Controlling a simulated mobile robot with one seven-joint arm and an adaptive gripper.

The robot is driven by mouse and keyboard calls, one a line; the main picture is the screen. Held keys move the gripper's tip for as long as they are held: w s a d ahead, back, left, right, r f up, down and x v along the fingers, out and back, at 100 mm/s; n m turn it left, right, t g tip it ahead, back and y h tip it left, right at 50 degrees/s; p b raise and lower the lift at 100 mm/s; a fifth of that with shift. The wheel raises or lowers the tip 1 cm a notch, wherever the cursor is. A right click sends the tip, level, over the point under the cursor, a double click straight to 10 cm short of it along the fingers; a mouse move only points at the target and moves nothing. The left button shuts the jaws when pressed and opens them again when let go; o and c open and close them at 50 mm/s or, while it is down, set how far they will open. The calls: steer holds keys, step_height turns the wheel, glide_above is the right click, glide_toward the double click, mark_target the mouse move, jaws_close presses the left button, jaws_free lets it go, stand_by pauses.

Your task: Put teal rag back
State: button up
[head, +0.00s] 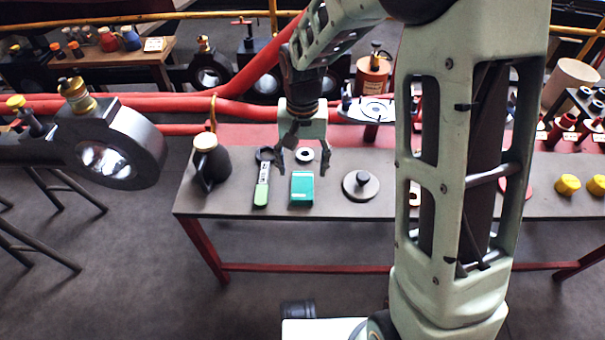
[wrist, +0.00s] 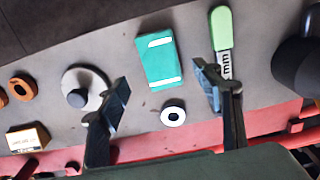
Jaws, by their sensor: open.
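The teal rag (head: 302,188) lies folded flat on the grey bench top, left of the bench's middle. It also shows in the wrist view (wrist: 158,62), with pale stripes near two of its edges. My gripper (head: 302,162) is above the bench, just behind the rag in the head view. In the wrist view my gripper (wrist: 161,80) has its two fingers spread wide, with nothing between them. The rag lies below and beyond the fingertips, apart from them. None of the rag is clearly hidden.
A green-handled wrench (head: 262,185) lies left of the rag, and a white ring (head: 305,154) behind it. A dark jug (head: 208,163) stands at the left end. A round weighted disc (head: 360,185) is to the right. Red pipes (head: 170,104) run behind the bench (head: 330,209).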

mark_target(303, 185)
steer(key=shift+r+p, duration=0.45)
steer(key=shift+r, duration=1.9)
